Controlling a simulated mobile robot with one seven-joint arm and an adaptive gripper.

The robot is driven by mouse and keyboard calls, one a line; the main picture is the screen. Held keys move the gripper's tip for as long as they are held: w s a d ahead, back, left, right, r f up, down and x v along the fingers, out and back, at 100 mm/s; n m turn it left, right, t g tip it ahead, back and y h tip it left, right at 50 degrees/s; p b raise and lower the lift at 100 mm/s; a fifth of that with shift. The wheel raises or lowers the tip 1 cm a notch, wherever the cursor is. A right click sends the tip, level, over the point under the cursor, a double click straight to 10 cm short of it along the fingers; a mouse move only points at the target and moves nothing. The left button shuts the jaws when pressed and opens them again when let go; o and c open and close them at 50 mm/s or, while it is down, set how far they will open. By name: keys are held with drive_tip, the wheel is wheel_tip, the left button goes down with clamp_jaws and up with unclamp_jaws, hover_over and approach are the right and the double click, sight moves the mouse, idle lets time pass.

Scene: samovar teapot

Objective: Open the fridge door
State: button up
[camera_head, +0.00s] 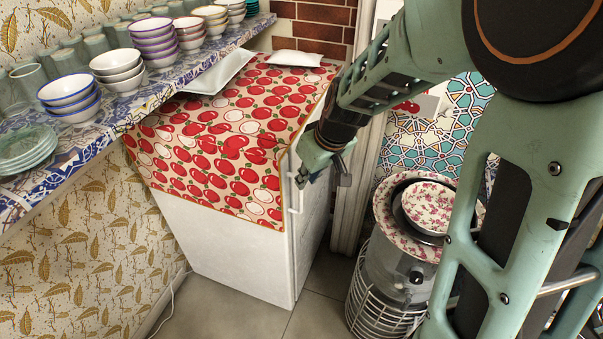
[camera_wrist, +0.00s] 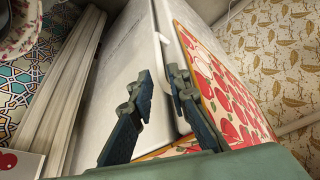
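The white fridge (camera_head: 235,255) stands on the floor with a red-fruit cloth (camera_head: 215,135) over its top. Its white panels (camera_wrist: 112,65) also show in the wrist view, with a dark vertical seam between them. A pale, handle-like piece (camera_wrist: 163,38) sits near that seam. My gripper (camera_head: 324,163) is at the upper right edge of the fridge in the head view. In the wrist view its two fingers (camera_wrist: 160,90) are apart, with a fridge edge seen between them. I cannot tell whether either finger touches the fridge. The door looks shut.
A patterned shelf (camera_head: 140,95) with bowls, glasses and plates runs along the left above the fridge. A metal heater (camera_head: 385,285) with flowered dishes on top stands to the right. A pale door frame (camera_head: 357,200) lies close behind my gripper. Bare floor lies in front.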

hover_over(301, 210)
drive_tip(key=f, duration=0.7)
drive_tip(key=shift+w+f, duration=0.15)
drive_tip(key=shift+w, duration=0.2)
clamp_jaws()
